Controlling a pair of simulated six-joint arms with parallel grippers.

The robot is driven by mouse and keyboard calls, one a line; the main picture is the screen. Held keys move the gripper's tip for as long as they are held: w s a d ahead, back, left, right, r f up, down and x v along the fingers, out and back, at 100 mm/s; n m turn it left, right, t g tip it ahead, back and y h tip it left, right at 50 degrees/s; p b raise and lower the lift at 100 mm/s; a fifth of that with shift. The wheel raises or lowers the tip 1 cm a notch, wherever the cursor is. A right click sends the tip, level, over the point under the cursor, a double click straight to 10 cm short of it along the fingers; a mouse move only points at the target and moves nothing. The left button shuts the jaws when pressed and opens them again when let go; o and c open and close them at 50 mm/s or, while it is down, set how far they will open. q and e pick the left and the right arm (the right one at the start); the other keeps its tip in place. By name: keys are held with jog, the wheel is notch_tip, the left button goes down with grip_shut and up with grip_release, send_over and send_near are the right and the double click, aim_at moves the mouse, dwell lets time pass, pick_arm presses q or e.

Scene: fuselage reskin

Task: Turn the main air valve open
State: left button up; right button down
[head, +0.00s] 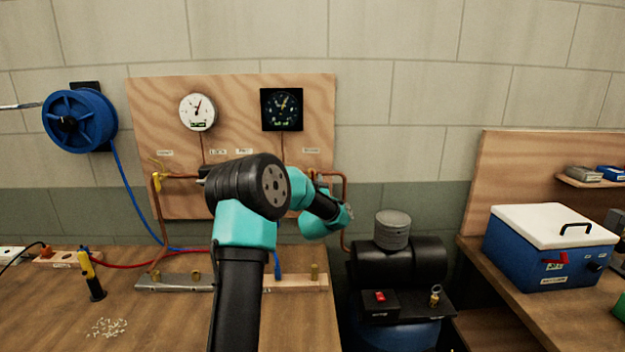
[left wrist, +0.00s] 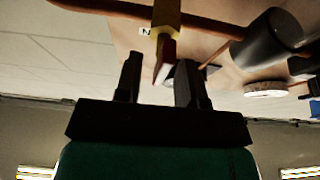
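In the left wrist view, which is upside down, a valve (left wrist: 166,28) with a yellow body and a dark red lever sits on a copper pipe. A label ending in N is beside it. My left gripper (left wrist: 158,78) is open, with its two fingers apart. The lever's end shows between the fingertips; I cannot tell whether it touches either finger. In the head view my own arm hides most of the board's middle, and the valve and fingertips cannot be made out. My right gripper is not in view.
The wooden board (head: 235,92) carries a white gauge (head: 197,112), a black dial (head: 282,110) and copper pipes, with a yellow fitting (head: 157,168) at left. A blue hose reel (head: 80,121) hangs left. A compressor (head: 400,262) and blue cooler (head: 548,250) stand right.

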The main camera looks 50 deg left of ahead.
pick_arm(q)
jog(key=shift+w+a+r, duration=0.3)
jog(key=shift+a, duration=0.15)
jog(key=shift+c, duration=0.5)
grip_shut()
